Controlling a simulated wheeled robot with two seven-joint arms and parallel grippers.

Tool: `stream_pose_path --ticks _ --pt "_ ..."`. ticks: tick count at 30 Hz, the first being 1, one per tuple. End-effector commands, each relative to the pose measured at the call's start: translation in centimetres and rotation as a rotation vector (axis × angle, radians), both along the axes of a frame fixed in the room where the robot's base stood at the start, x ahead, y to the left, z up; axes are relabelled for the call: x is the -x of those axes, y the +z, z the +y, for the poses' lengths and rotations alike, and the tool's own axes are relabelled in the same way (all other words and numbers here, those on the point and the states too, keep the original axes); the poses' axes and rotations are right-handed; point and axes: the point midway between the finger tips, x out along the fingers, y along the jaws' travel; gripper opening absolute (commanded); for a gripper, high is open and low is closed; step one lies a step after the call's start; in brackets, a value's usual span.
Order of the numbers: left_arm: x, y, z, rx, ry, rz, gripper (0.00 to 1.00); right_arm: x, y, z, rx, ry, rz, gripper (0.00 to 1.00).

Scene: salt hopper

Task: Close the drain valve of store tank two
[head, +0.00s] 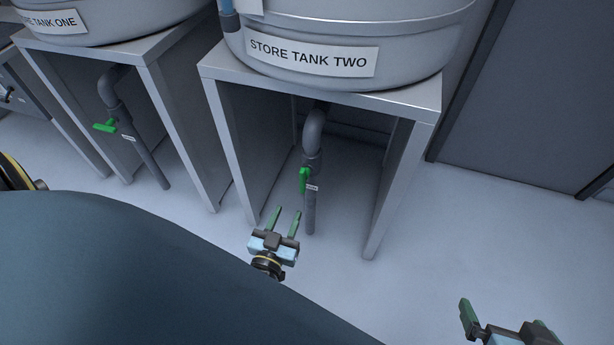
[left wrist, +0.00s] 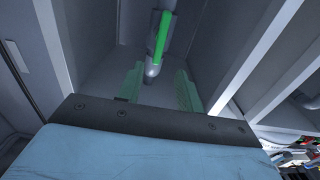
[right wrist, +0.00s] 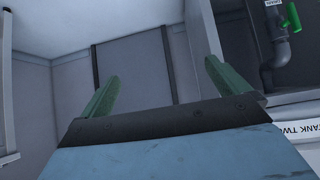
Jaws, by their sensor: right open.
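The store tank two drain valve has a green handle (head: 304,180) on a grey drain pipe (head: 311,215) under the tank. The handle lies roughly along the pipe. My left gripper (head: 283,222) is open and empty, below and to the left of the handle in the head view. In the left wrist view the handle (left wrist: 161,38) is ahead, above the gap between the fingers, apart from them. My right gripper (head: 510,315) is open and empty at the lower right, away from the valve. The handle (right wrist: 292,16) also shows at the right wrist view's top right corner.
Store tank two (head: 350,25) stands on a metal frame (head: 212,110) whose legs flank the pipe. Store tank one's valve has a green handle (head: 105,126) set across its pipe, to the left. The floor (head: 480,230) at right is clear.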

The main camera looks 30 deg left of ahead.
Motion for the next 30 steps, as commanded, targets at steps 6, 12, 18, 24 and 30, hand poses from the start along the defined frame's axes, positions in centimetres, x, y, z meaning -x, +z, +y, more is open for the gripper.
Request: stream_pose_path --ticks 6,12,18,24,30 --pt "-2.8 0.0 0.6 -0.002 -0.001 -0.003 0.36 -2.2 2.1 1.2 -0.045 0.017 -0.176 1.0" --pt "-5.4 -0.1 1.3 0.0 -0.001 -0.001 0.36 -4.0 5.0 2.3 -0.098 0.033 -0.374 1.0" --pt "-7.8 -0.1 1.9 -0.002 -0.002 0.0 0.36 -5.0 8.2 3.2 -0.154 0.047 -0.572 1.0" --pt "-10.0 -0.1 2.4 0.0 -0.002 0.0 0.36 -5.3 11.5 3.9 -0.21 0.059 -0.765 1.0" --pt "-11.6 -0.1 2.8 -0.001 -0.002 0.002 0.36 -5.0 14.1 4.3 -0.257 0.067 -0.917 1.0"
